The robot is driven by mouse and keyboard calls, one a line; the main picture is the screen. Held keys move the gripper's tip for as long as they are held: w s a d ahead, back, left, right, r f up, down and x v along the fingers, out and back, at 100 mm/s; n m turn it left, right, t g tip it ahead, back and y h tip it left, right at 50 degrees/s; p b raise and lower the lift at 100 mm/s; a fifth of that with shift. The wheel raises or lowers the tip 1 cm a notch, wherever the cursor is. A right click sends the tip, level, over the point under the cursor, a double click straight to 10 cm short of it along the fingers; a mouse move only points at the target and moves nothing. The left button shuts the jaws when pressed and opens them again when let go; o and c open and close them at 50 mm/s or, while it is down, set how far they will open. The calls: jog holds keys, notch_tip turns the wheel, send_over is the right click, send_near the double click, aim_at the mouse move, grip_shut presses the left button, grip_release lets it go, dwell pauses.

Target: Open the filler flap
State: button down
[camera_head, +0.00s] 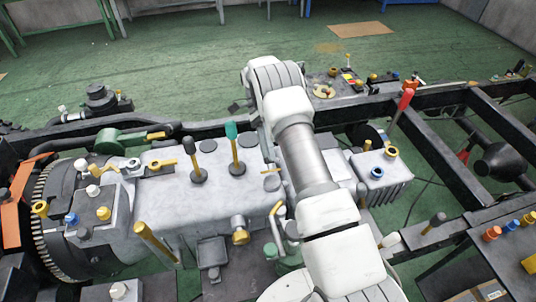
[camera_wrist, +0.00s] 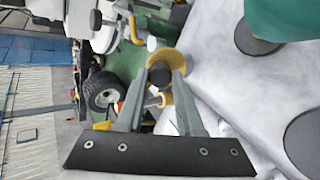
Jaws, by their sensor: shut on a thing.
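In the wrist view, my gripper (camera_wrist: 165,73) is shut on a yellow rounded part (camera_wrist: 168,56). A dark round piece sits within or just in front of this part, between the fingertips. I take the yellow part to be the filler flap, but its hinge and its opening are hidden, so I cannot tell whether it is raised or closed. It is beside the pale grey housing (camera_wrist: 220,85). In the head view, my arm crosses the housing (camera_head: 160,200) and hides my fingertips and most of the held part.
A teal-knobbed lever (camera_head: 233,145) and a dark-knobbed lever (camera_head: 193,160) stand on the housing, left of my arm. A red-handled lever (camera_head: 402,106) rises at the right. Dark frame rails (camera_head: 440,150) enclose open gaps.

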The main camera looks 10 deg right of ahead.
jog(key=shift+w, duration=0.1)
dwell(0.3)
jog(key=c, duration=0.5)
grip_release()
jog(key=shift+c, duration=0.2)
jog(key=s+d+r, duration=0.2)
jog(key=d+r, duration=0.1)
jog(key=s+d+r, duration=0.2)
jog(key=d+r, duration=0.1)
jog(key=r, duration=0.1)
jog(key=s+d+r+b, duration=0.1)
jog(key=s+d+r, duration=0.1)
jog(key=d+r, duration=0.2)
jog(key=shift+c, duration=0.2)
